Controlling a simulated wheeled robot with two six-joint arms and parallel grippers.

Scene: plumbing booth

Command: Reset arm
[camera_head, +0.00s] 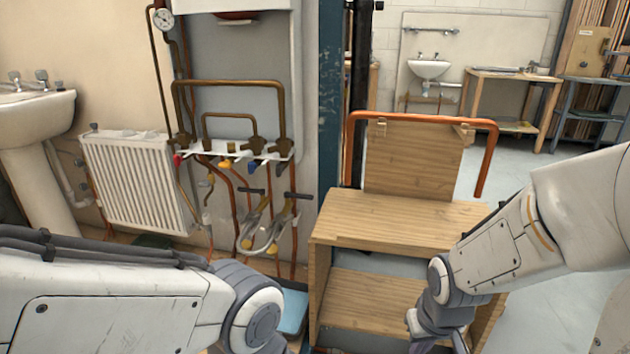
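My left arm (110,295) comes in low from the left, and its wrist reaches the bottom edge of the head view. The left gripper is out of the picture. My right arm (520,235) comes in from the right and points down in front of the wooden stand (400,215). The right gripper (438,335) is cut off by the bottom edge, so its fingers and anything in them cannot be made out.
A bent copper pipe (420,118) rests across the top of the stand's upright board (410,160). Copper pipework (228,83) with valves is at centre left, beside a white radiator (135,180) and a sink (38,115). Grey floor (560,200) is open at the right.

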